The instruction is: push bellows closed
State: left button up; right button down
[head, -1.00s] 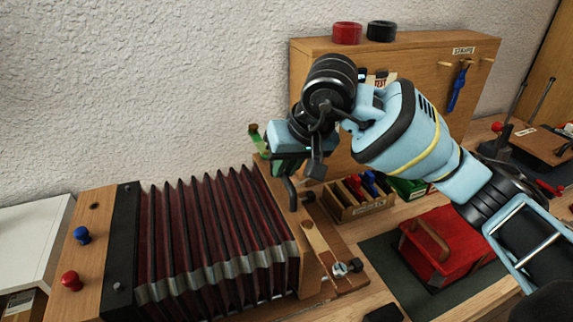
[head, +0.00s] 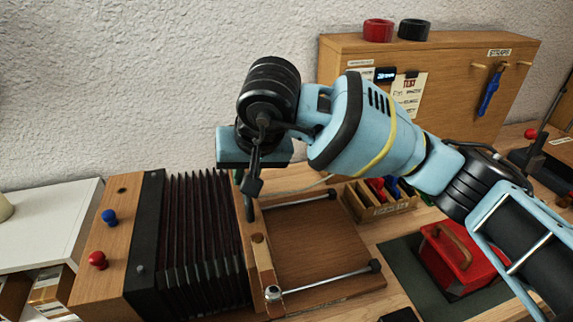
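The bellows (head: 205,235), dark red and black pleats, stand partly squeezed between a fixed wooden end with a black frame (head: 145,235) on the left and a wooden moving end board (head: 263,262) on the right. Metal rails (head: 335,280) run right from that board over a brown wooden base (head: 320,240). My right gripper (head: 250,205) points down at the upper part of the end board's right side and looks to be against it. Its fingers overlap in this view, so their opening is unclear. My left gripper is out of view.
A red knob (head: 97,260) and a blue knob (head: 109,217) sit on the fixed end. Behind my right arm stand a wooden cabinet (head: 440,48) and a small divided box (head: 380,207). A red case (head: 452,262) lies on a dark mat at right. The base right of the board is clear.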

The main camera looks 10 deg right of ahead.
jog(key=a, duration=0.8)
jog(key=shift+s, duration=0.25)
jog(key=shift+a, duration=0.1)
jog(key=c, duration=1.4)
grip_release()
jog(key=shift+a, duration=0.2)
jog(key=shift+c, duration=0.2)
jog(key=shift+d, duration=0.2)
jog(key=v, duration=0.7)
jog(key=shift+r, duration=0.35)
jog(key=shift+s, duration=0.15)
